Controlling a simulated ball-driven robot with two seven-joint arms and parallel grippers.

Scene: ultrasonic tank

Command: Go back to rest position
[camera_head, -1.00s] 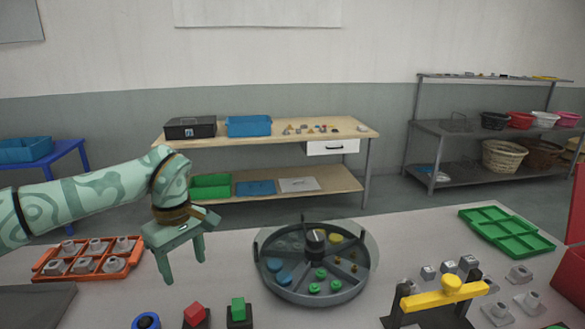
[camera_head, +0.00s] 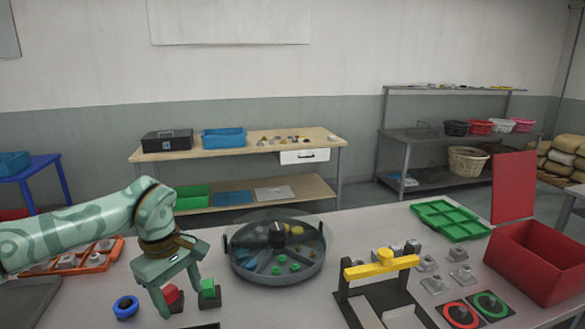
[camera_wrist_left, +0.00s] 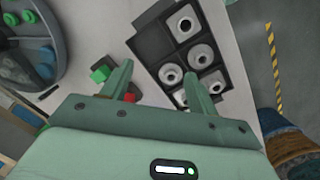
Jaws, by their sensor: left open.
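My left gripper (camera_head: 178,297) is open, its two fingers apart and pointing down over the front left of the table. The round grey tank (camera_head: 240,265) with several compartments stands to the right of the gripper. My right gripper is out of view.
An orange tray (camera_head: 97,268) of grey parts lies behind my left arm. A dark tray (camera_wrist_left: 150,22) with several ring-shaped parts shows in the wrist view. A yellow-handled frame (camera_head: 383,265), green tray (camera_head: 450,219) and red box (camera_head: 540,255) stand at right.

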